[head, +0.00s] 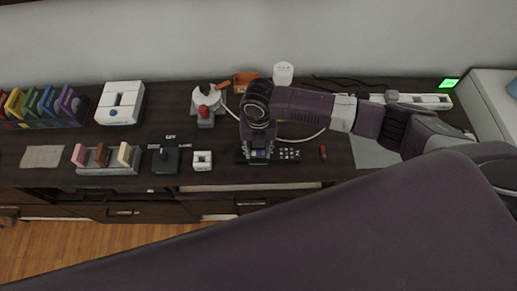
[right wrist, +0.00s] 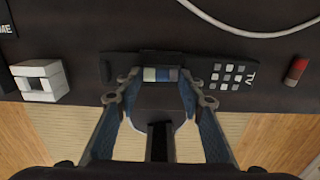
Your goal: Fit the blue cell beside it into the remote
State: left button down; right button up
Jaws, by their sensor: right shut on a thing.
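The dark remote (head: 289,155) lies on the dark cabinet top, with its pale buttons and "TV" lettering to the right; it also shows in the right wrist view (right wrist: 232,76). My right gripper (head: 258,156) is over the remote's left part. In the right wrist view its fingers are shut on the blue cell (right wrist: 160,74), which has blue and pale bands. The cell lies along the remote's length at the compartment; I cannot tell whether it is seated. A red cell (right wrist: 296,70) lies apart at the remote's right; it also shows in the head view (head: 323,152). My left gripper is not in view.
A white block with a square opening (right wrist: 40,81) stands left of the remote. A dark joystick-like thing (head: 165,158) and a grey rack (head: 107,168) stand further left. A white cable (right wrist: 245,30) runs behind. The front edge is close to the remote.

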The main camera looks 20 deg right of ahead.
aim_at(259, 154)
jog(key=shift+s+d+f, duration=0.1)
jog(key=shift+s+f, duration=0.1)
jog(key=shift+f, duration=0.15)
jog(key=o, duration=1.1)
jog(key=shift+f, duration=0.1)
jog(key=shift+w+r, duration=0.1)
jog(key=shift+r, duration=0.1)
jog(key=shift+w+r, duration=0.1)
jog(key=shift+r, duration=0.2)
notch_tip(259, 154, up, 11)
jog(key=shift+r, duration=0.15)
